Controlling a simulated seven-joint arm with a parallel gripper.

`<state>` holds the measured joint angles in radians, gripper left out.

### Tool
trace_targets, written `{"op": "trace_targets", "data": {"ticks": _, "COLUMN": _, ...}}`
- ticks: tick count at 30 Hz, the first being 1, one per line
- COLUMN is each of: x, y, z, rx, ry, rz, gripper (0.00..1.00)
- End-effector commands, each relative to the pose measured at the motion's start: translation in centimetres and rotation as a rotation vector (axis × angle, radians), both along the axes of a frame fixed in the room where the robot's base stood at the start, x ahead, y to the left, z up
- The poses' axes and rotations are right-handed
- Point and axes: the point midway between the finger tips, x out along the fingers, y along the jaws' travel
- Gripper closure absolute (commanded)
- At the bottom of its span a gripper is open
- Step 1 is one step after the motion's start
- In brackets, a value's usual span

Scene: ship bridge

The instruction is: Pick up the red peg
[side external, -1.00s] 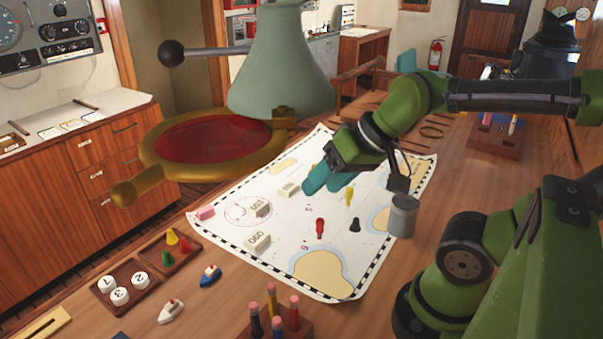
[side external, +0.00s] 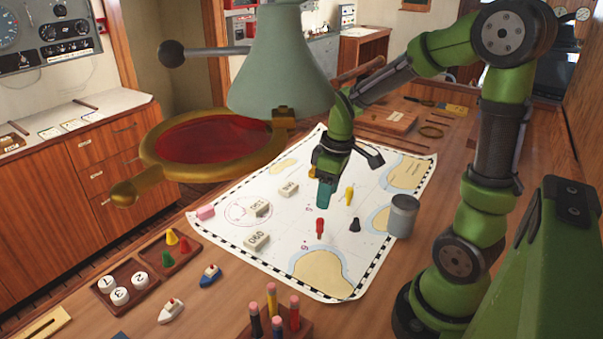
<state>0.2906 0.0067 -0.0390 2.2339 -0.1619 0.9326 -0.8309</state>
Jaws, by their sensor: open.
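A red peg (side external: 320,227) stands on the white sea chart (side external: 283,228), near its middle. My gripper (side external: 326,195) points down with its teal fingers over the chart, just above and behind the red peg in the picture. The fingers are apart from the peg, and nothing shows between them. The jaws are open, though the fingers overlap from this side. Another red piece (side external: 184,245) sits in a small wooden tray (side external: 196,257) at the left.
A yellow peg (side external: 349,195), a dark peg (side external: 355,225) and a grey cylinder (side external: 403,215) stand right of the red peg. A white block (side external: 257,240) lies left of it. A lamp (side external: 280,70) and red magnifier (side external: 212,140) hang in front.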

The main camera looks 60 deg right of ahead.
Motion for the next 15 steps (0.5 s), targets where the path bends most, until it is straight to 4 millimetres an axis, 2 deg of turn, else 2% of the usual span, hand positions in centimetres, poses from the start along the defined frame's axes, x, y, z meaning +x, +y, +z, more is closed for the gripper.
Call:
{"op": "trace_targets", "data": {"ticks": 1, "x": 0.1, "y": 0.1, "z": -1.3, "rx": 0.002, "ry": 0.006, "rz": 0.001, "gripper": 0.46}}
{"op": "trace_targets", "data": {"ticks": 6, "x": 0.5, "y": 0.1, "z": -4.4, "rx": 0.001, "ry": 0.004, "rz": -0.001, "gripper": 0.46}}
{"op": "trace_targets", "data": {"ticks": 15, "x": 0.9, "y": 0.1, "z": -6.8, "rx": 0.001, "ry": 0.002, "rz": -0.003, "gripper": 0.46}}
